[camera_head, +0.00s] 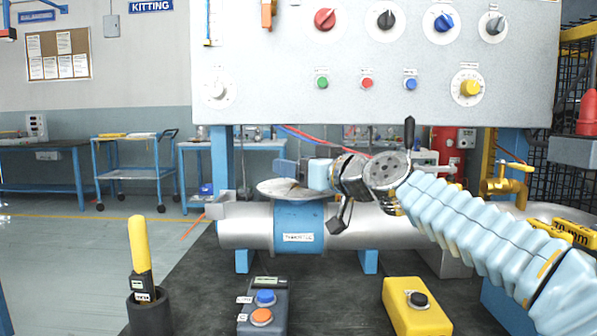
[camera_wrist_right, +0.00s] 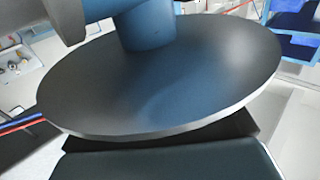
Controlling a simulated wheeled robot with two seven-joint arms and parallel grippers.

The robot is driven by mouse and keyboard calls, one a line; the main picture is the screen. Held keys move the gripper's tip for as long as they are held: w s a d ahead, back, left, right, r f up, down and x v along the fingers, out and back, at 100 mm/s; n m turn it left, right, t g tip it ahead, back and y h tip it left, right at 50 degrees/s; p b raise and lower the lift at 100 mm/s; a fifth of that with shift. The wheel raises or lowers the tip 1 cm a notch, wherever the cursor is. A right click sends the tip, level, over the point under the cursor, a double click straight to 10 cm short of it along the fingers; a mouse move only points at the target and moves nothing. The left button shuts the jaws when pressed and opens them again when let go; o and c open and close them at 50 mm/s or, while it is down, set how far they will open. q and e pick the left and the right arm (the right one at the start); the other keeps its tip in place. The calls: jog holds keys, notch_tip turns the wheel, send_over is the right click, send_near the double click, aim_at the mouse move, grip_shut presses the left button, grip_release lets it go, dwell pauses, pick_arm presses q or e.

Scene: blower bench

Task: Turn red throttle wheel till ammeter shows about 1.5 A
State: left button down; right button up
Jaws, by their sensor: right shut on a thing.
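No red wheel or readable ammeter can be made out. In the head view my right arm comes in from the right, and its gripper (camera_head: 304,173) is over a round grey disc (camera_head: 277,191) above the pipe's blue band. The right wrist view shows the disc (camera_wrist_right: 110,95) close up, with a blue stem (camera_wrist_right: 148,30) rising from it. My right gripper is shut at this stem, but the contact is hidden. A red knob (camera_head: 325,18) is at the top of the grey panel (camera_head: 285,60), apart from the gripper. My left gripper is not in view.
A grey pipe (camera_head: 245,226) crosses the bench. In front stand a grey box with two buttons (camera_head: 263,310), a yellow box (camera_head: 415,310) and a yellow-handled tool in a black holder (camera_head: 140,245). A yellow valve (camera_head: 508,185) stands at right. Floor at left is open.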

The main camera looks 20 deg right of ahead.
jog(key=o, duration=1)
jog(key=shift+c, duration=0.2)
jog(key=shift+s, duration=0.1)
jog(key=shift+s+d, duration=0.2)
jog(key=shift+s, duration=0.1)
jog(key=b+v, duration=0.3)
jog(key=v, duration=1)
